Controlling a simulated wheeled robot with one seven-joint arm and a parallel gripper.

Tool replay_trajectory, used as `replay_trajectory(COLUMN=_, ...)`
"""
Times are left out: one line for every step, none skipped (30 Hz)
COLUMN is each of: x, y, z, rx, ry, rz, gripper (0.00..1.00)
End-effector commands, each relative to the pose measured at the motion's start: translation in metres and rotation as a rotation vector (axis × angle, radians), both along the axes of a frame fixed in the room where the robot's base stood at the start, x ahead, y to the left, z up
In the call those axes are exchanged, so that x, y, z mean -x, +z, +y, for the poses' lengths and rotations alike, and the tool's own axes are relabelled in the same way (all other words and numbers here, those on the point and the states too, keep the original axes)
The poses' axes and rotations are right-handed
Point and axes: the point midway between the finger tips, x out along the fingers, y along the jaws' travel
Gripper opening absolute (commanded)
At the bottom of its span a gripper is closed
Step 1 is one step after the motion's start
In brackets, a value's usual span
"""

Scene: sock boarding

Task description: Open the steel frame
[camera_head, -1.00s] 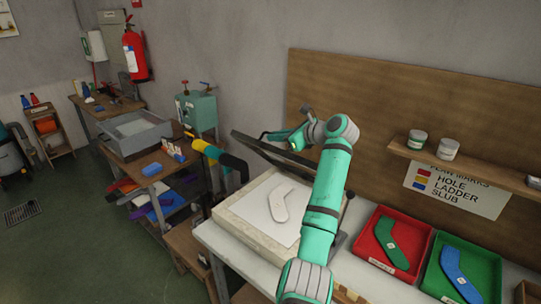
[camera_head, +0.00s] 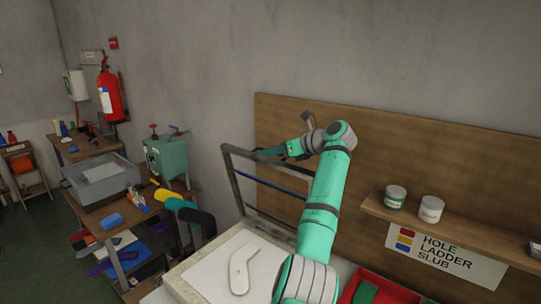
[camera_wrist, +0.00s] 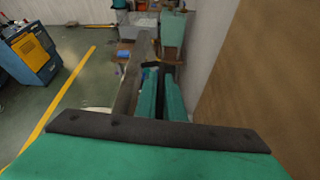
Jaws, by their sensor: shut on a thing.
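The steel frame (camera_head: 231,182) stands raised above the pale press bed (camera_head: 178,284), tilted up steeply with its opening showing the wall and board behind. A flat white sock shape (camera_head: 241,270) lies on the bed. My gripper (camera_head: 264,153) is at the frame's upper edge, shut on it. In the wrist view the green fingers (camera_wrist: 162,95) show beside a long grey-brown bar (camera_wrist: 131,88), which looks like part of the frame. The exact contact between the fingers and the frame is hard to make out.
A red tray (camera_head: 385,288) sits right of the bed, partly cut off. A shelf (camera_head: 450,232) with two jars is on the wooden backboard (camera_head: 400,150).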

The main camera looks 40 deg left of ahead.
Motion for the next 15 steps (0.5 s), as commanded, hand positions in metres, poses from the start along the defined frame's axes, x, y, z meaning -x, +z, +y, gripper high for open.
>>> replay_trajectory(x=-0.0008, y=-0.0018, z=-0.0005, rx=0.002, ry=-0.001, rz=0.002, gripper=0.00)
replay_trajectory(x=-0.0007, y=-0.0019, z=-0.0002, rx=0.002, ry=-0.001, rz=0.002, gripper=0.00)
replay_trajectory(x=-0.0003, y=-0.0020, z=0.0004, rx=0.002, ry=0.001, rz=0.001, gripper=0.00)
replay_trajectory(x=-0.0001, y=-0.0020, z=0.0007, rx=0.003, ry=0.001, rz=0.001, gripper=0.00)
replay_trajectory(x=-0.0001, y=-0.0021, z=0.0008, rx=0.003, ry=0.001, rz=0.001, gripper=0.00)
replay_trajectory(x=-0.0002, y=-0.0022, z=0.0006, rx=0.003, ry=0.000, rz=0.002, gripper=0.00)
replay_trajectory(x=0.0001, y=-0.0023, z=0.0012, rx=0.003, ry=0.002, rz=0.002, gripper=0.00)
replay_trajectory(x=0.0003, y=-0.0024, z=0.0017, rx=0.003, ry=0.002, rz=0.002, gripper=0.00)
replay_trajectory(x=0.0006, y=-0.0026, z=0.0021, rx=0.004, ry=0.002, rz=0.001, gripper=0.00)
replay_trajectory(x=0.0008, y=-0.0027, z=0.0023, rx=0.004, ry=0.003, rz=0.002, gripper=0.00)
replay_trajectory(x=0.0008, y=-0.0028, z=0.0024, rx=0.004, ry=0.003, rz=0.002, gripper=0.00)
replay_trajectory(x=0.0010, y=-0.0029, z=0.0026, rx=0.004, ry=0.003, rz=0.002, gripper=0.00)
replay_trajectory(x=0.0011, y=-0.0029, z=0.0027, rx=0.005, ry=0.003, rz=0.002, gripper=0.00)
replay_trajectory(x=0.0012, y=-0.0030, z=0.0027, rx=0.005, ry=0.003, rz=0.002, gripper=0.00)
replay_trajectory(x=0.0012, y=-0.0031, z=0.0028, rx=0.005, ry=0.003, rz=0.002, gripper=0.00)
